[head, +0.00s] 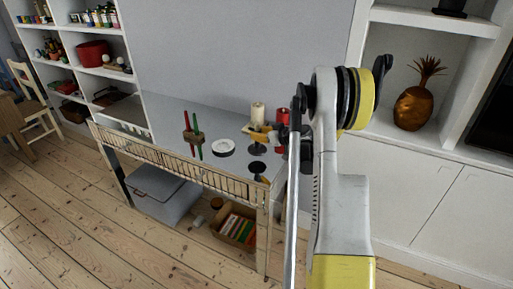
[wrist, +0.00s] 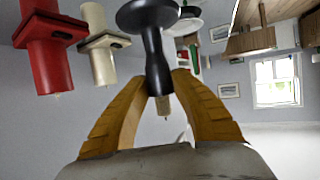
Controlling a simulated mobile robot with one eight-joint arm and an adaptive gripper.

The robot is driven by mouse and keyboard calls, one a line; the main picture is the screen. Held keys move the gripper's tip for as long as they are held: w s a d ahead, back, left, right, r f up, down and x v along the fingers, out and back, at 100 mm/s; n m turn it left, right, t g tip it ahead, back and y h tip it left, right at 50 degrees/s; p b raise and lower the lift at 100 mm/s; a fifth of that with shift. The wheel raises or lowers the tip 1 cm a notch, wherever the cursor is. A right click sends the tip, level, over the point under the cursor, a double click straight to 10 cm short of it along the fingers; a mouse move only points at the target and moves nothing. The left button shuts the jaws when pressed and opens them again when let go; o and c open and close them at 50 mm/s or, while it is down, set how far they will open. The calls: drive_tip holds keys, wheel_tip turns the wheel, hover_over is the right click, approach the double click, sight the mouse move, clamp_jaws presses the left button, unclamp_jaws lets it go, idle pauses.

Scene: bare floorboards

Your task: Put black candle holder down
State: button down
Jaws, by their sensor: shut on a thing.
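The black candle holder (wrist: 154,50) is between the two yellow-brown fingers of my gripper (wrist: 158,95) in the wrist view. That view is upside down, so the holder is upright, its wide base away from my palm. My gripper is shut on its stem.
A cream candle (head: 258,113) and a red candle (head: 282,117) stand close behind the holder.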

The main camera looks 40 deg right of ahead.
sight(257, 143)
drive_tip(key=shift+a+f, duration=0.4)
drive_tip(key=shift+a, duration=0.1)
drive_tip(key=shift+f+b, duration=0.95)
drive_tip(key=shift+f, duration=0.85)
drive_tip(key=shift+f, duration=0.1)
drive_tip(key=shift+f, duration=0.15)
drive_tip(key=c, duration=1.2)
unclamp_jaws()
drive_tip(key=shift+o, duration=0.2)
